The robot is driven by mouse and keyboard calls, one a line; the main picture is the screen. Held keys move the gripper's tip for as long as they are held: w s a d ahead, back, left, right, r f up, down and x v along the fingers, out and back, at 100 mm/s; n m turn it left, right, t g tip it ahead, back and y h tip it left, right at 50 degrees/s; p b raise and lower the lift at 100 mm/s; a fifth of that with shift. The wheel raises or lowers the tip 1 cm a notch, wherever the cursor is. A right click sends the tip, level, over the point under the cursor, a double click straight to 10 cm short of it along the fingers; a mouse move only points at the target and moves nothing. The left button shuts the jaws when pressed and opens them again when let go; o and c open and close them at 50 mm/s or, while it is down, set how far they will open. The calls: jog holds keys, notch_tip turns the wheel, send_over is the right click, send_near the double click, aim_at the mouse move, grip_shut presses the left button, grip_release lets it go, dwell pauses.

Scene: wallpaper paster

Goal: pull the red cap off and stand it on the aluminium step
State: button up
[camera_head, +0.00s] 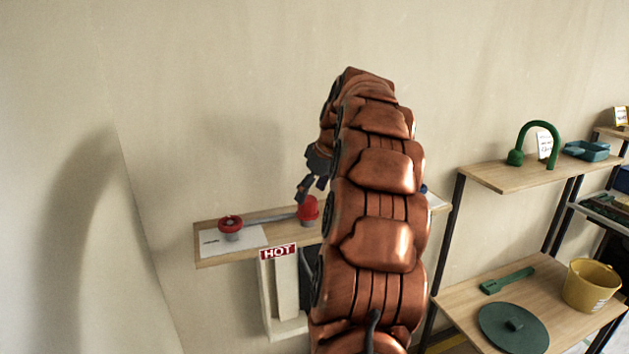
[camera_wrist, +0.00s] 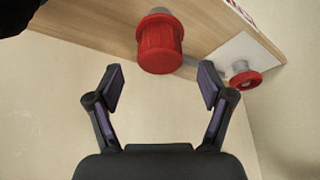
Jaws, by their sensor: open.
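The red cap (camera_head: 308,208) sits on the wooden wall shelf, right of a flat red-topped fitting. In the wrist view the ribbed red cap (camera_wrist: 160,48) appears on a pale round base, just beyond the fingertips and roughly centred between them. My gripper (camera_head: 311,188) is open and empty, close by the cap in the head view. In the wrist view both fingers of my gripper (camera_wrist: 160,70) are spread wider than the cap, with no clear contact. I cannot make out the aluminium step; my arm hides part of the shelf.
The flat red-topped fitting (camera_head: 231,223) stands on a white sheet (camera_head: 245,242) at the shelf's left. A HOT sign (camera_head: 278,252) is below the shelf front. Shelving on the right holds a green hooped object (camera_head: 540,135), a yellow bucket (camera_head: 590,286) and a green disc (camera_head: 513,328).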

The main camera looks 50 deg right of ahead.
aim_at(308, 199)
jog(key=shift+p+x, duration=0.45)
jog(key=shift+x, duration=1.55)
jog(key=c, duration=1.4)
